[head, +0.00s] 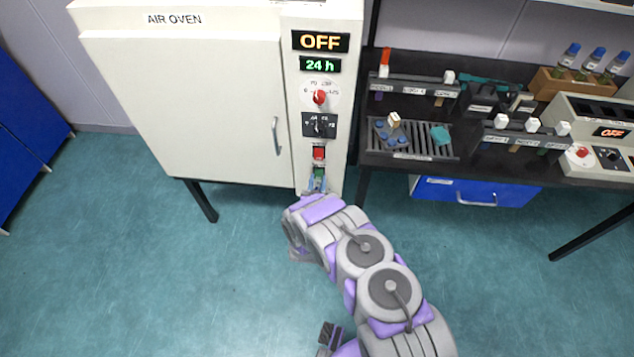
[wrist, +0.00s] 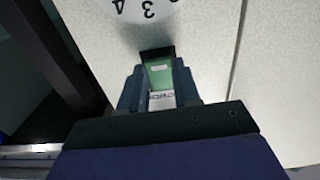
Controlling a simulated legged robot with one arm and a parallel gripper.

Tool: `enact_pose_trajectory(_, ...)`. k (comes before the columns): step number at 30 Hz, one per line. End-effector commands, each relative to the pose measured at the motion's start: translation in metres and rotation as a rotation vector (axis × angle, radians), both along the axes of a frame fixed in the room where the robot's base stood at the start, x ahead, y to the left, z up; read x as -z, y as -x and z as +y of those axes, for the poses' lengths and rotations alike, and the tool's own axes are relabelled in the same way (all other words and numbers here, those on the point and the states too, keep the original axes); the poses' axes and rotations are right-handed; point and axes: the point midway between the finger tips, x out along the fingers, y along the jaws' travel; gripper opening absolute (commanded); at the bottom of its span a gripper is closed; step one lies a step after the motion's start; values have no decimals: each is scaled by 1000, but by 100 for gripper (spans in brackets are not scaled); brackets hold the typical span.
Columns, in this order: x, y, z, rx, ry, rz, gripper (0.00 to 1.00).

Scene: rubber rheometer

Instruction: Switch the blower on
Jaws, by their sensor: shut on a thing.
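The air oven (head: 185,95) is a large cream cabinet at the left of the head view. Its right-hand panel carries a red switch (head: 319,153) and, just below it, a green switch (head: 319,172). My gripper (head: 318,184) is at the green switch, low on the panel. In the wrist view the green switch (wrist: 160,72) sits between my two fingers (wrist: 158,88), which are shut on it. A white label shows below it between the fingers, its text too small to read. The fingers partly hide the switch's sides.
The oven display (head: 320,41) reads OFF, with 24 h below it. A red knob (head: 320,97) and a black knob (head: 319,125) are above the switches. A dark bench (head: 375,150) with racks and instruments stands at the right. The floor in front is clear.

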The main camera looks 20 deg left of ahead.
Motion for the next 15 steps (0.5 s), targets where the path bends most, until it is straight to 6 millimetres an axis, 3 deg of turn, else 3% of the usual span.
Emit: enact_pose_trajectory(15, 6, 0, 2, -2, -19, -89, 1)
